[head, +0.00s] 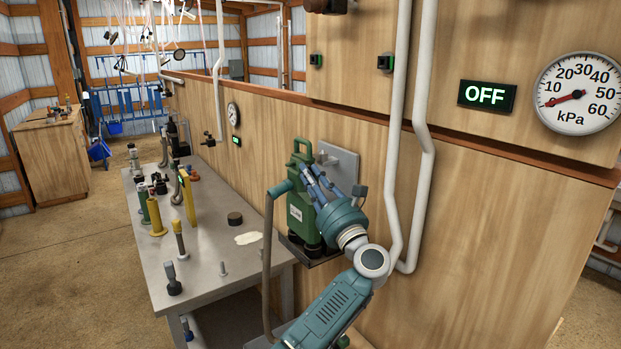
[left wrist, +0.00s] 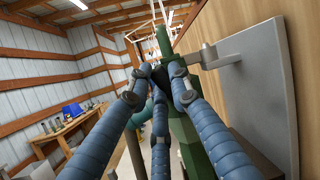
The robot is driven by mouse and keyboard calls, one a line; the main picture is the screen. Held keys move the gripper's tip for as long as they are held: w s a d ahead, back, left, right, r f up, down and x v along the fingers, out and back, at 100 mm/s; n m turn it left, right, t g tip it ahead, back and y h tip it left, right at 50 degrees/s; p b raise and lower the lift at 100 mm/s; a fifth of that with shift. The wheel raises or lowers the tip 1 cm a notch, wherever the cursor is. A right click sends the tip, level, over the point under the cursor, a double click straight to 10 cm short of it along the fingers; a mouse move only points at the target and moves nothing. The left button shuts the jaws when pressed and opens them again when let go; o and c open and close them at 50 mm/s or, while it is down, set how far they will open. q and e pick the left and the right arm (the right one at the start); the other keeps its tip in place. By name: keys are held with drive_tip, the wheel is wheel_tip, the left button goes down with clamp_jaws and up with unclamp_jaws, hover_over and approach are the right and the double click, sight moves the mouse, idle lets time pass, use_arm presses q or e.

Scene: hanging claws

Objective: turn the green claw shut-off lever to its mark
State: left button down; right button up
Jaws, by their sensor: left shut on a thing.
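The green claw (head: 297,212) hangs upright against the wooden wall, in front of a grey wall plate (head: 346,162). A brown hose (head: 267,250) with a teal end runs down on its left. My left gripper (head: 307,172) reaches in from the lower right, its blue fingers at the claw's upper part. The fingertips (left wrist: 157,76) are closed on a small dark piece, apparently the shut-off lever, mostly hidden by the fingers. I cannot make out its mark. My right gripper is not in view.
A lit OFF sign (head: 487,95) and a gauge (head: 581,93) with its needle near zero are on the wall. White pipes (head: 393,190) run down just right of the claw. A metal table (head: 205,270) with bottles and fittings stands left. The floor further left is open.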

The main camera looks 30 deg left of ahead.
use_arm(q)
drive_tip(key=m, duration=0.2)
drive_tip(key=w+m+t+h+p, duration=0.1)
drive_tip(key=m, duration=0.1)
drive_tip(key=r+m+t+h, duration=0.1)
drive_tip(key=shift+w+d+m+p, duration=0.2)
drive_tip(key=shift+d+m+p, duration=0.2)
drive_tip(key=shift+m+h, duration=0.3)
drive_tip(key=shift+w+f, duration=0.1)
drive_tip(key=shift+f, duration=0.1)
drive_tip(key=c, duration=1.6)
unclamp_jaws()
